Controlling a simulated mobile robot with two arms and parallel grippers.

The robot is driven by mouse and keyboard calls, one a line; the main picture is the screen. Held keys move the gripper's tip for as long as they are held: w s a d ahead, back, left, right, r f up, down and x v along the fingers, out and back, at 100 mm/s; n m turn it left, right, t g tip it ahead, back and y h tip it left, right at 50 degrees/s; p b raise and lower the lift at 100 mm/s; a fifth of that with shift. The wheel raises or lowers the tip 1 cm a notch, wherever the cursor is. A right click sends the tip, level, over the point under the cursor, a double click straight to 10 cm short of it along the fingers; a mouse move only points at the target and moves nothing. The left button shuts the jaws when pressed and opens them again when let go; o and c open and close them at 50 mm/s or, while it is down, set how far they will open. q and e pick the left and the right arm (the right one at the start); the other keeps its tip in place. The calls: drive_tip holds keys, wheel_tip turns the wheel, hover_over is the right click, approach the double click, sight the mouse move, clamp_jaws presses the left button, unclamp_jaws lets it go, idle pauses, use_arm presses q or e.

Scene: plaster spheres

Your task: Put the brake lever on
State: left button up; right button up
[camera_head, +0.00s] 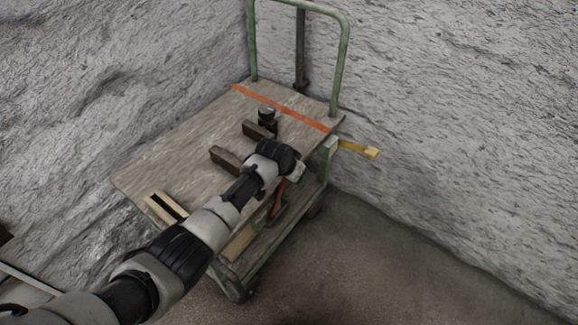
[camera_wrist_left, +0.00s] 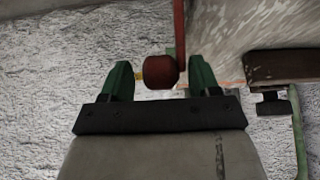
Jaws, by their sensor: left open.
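A red lever with a rounded dark red knob (camera_wrist_left: 160,71) shows in the left wrist view. Its thin red bar (camera_wrist_left: 179,30) runs up out of the picture. In the head view, part of the red bar (camera_head: 278,196) shows at the right side of the cart, below my left wrist. My left gripper (camera_wrist_left: 162,80) is open, with one green finger on each side of the knob. The knob appears between the fingers; I cannot tell whether either touches it. In the head view my arm reaches across the cart and largely hides the gripper and knob. My right gripper is not in view.
The cart has a wooden deck (camera_head: 165,165) and a green handle frame (camera_head: 340,70). Dark brown blocks (camera_head: 226,160) and a small dark round object (camera_head: 267,115) lie on it. A yellow bar (camera_head: 358,149) sticks out to the right. Rough walls stand behind; floor is clear at right.

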use_arm(q)
drive_tip(key=p+v, duration=0.2)
drive_tip(key=v, duration=0.7)
drive_tip(key=shift+s+r, duration=0.25)
drive_tip(key=shift+r, duration=0.05)
